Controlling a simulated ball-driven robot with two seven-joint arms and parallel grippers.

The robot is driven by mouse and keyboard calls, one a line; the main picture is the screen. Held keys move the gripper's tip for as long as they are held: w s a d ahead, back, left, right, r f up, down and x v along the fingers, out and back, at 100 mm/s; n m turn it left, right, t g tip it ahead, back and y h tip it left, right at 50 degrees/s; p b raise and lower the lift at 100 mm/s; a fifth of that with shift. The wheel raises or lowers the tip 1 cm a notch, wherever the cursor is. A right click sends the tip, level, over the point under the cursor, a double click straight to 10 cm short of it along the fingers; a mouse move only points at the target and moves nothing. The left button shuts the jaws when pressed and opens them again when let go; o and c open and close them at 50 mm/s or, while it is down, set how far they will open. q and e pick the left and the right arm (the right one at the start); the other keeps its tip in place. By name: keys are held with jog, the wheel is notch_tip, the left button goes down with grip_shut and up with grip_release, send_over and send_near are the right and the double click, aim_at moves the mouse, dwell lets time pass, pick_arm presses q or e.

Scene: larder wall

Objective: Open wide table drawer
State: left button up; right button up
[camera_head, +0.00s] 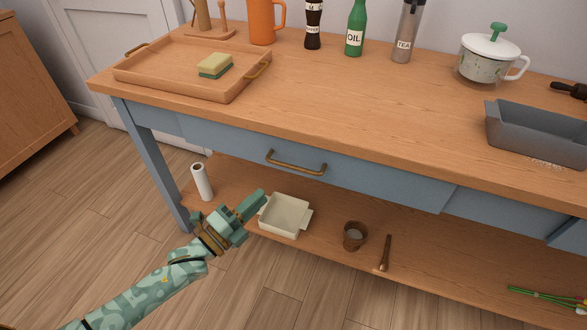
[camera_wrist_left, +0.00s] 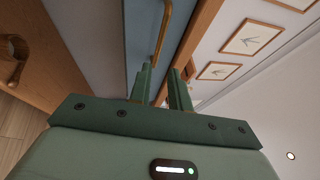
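The wide table drawer (camera_head: 370,183) is a blue front under the wooden tabletop and looks shut. Its brass bar handle (camera_head: 297,163) is near the middle of the front. My left gripper (camera_head: 260,197), green, is below and left of the handle, apart from it, in front of the lower shelf. In the left wrist view the gripper (camera_wrist_left: 163,75) has a gap between its two fingers, with nothing held. The brass handle (camera_wrist_left: 161,32) shows beyond the fingertips there. My right gripper is in neither view.
The table (camera_head: 340,105) bears a wooden tray (camera_head: 150,78) with a sponge (camera_head: 215,65), bottles, a lidded pot (camera_head: 487,62) and a grey loaf tin (camera_head: 535,135). The lower shelf holds a paper roll (camera_head: 202,182), a white dish (camera_head: 285,216) and a brown cup (camera_head: 355,236). Space before the handle is clear.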

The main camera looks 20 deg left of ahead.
aim_at(293, 166)
pick_arm(q)
jog(key=b+x, duration=0.2)
jog(key=x, duration=1)
jog(key=shift+w+d+f+b, duration=0.1)
jog(key=shift+w+b, duration=0.05)
jog(key=shift+b, duration=0.25)
grip_shut()
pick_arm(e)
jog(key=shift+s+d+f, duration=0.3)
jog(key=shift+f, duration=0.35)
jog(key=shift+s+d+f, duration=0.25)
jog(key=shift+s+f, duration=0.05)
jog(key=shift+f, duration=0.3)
